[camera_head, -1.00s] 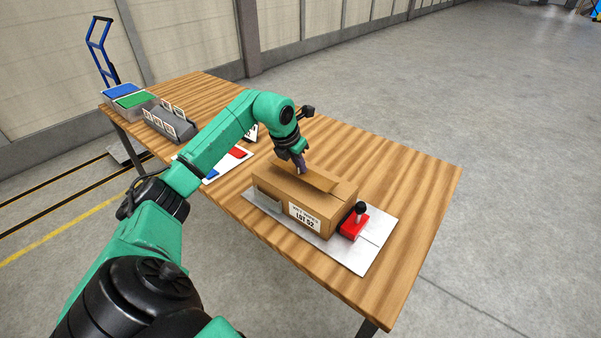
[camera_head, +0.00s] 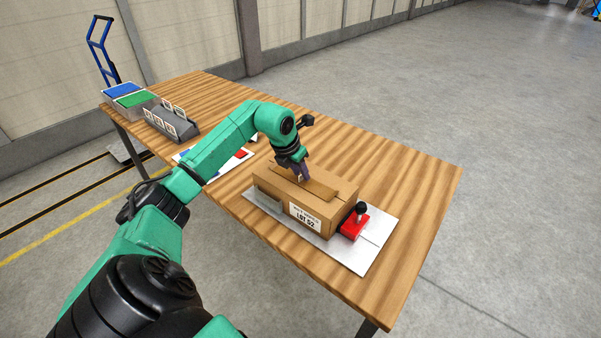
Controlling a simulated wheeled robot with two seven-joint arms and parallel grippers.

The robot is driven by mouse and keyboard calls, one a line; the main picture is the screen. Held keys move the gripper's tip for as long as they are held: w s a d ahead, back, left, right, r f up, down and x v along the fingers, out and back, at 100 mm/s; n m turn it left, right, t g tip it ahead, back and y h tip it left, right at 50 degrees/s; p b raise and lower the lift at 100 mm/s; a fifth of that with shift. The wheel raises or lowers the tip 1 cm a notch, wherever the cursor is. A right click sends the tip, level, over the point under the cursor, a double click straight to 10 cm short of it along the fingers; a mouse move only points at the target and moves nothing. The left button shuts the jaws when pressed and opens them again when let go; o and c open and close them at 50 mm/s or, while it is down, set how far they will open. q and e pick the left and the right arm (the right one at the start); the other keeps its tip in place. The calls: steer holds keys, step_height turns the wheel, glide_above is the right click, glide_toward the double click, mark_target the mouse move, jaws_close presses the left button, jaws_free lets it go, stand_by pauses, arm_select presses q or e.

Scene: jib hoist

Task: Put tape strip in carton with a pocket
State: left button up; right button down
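A brown cardboard carton (camera_head: 273,199) with a white label reading LOT 02 sits on a grey metal plate (camera_head: 352,262) near the front of the table. A flat brown strip-like piece (camera_head: 320,188) lies along the carton's top; I cannot tell whether it is the tape strip or a flap. My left gripper (camera_head: 301,179) points down at the carton's top, at the left end of that piece. Its fingertips are too small to show whether they grip it. I cannot make out a pocket. My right gripper is not in view.
A red block with a black knob (camera_head: 354,223) stands at the carton's right end. Behind my arm is a white sheet with coloured patches (camera_head: 241,157). The table's right end is clear.

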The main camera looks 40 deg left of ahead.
arm_select(q)
steer(key=b+v, duration=0.1)
steer(key=v, duration=1)
steer(key=shift+r, duration=0.2)
